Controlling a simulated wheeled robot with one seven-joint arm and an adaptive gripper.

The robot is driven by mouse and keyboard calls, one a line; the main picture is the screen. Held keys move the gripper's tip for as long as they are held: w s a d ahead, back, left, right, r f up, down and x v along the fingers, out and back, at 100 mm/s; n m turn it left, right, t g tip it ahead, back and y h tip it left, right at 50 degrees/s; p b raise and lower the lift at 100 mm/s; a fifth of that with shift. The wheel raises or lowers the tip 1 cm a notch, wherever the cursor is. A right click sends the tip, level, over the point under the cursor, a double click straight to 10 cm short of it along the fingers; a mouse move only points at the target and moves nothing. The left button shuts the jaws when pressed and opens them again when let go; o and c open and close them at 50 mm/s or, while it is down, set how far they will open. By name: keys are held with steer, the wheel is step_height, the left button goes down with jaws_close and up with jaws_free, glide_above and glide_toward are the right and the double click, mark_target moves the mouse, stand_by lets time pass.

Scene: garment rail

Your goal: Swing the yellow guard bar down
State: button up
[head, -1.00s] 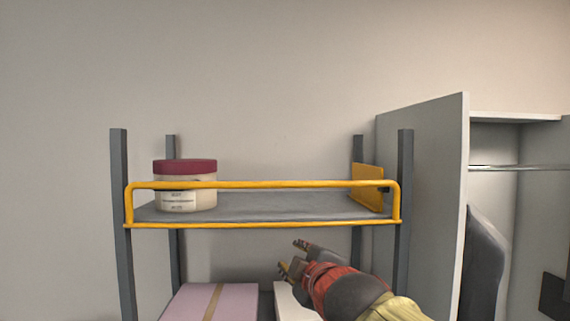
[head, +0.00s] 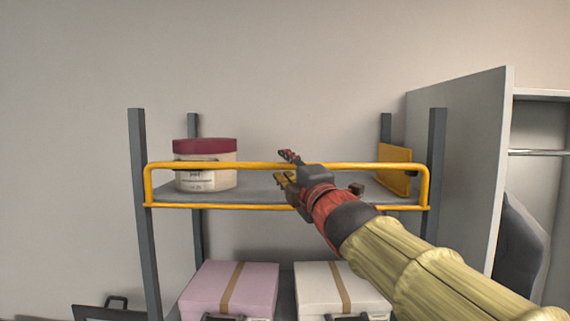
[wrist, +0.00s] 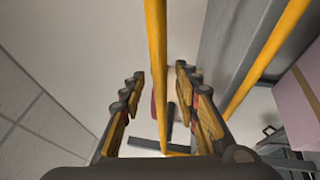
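The yellow guard bar (head: 240,166) stands upright across the front of the upper shelf, its top rail level and its ends bent down to the lower yellow rail (head: 250,206). In the wrist view the top rail (wrist: 155,50) runs between the fingers of my gripper (wrist: 162,95), with gaps on both sides. The gripper is open. I cannot tell whether the palm touches the bar.
A tub with a dark red lid (head: 205,165) stands on the upper shelf (head: 260,190) at left. A yellow plate (head: 394,168) stands at its right end. Pink (head: 232,287) and white (head: 340,287) boxes sit below. A grey cabinet (head: 465,150) is at right.

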steer(key=shift+w, duration=0.5)
steer(key=shift+a, duration=0.1)
steer(key=shift+s, duration=0.15)
steer(key=shift+c, duration=0.2)
steer(key=c, duration=0.8)
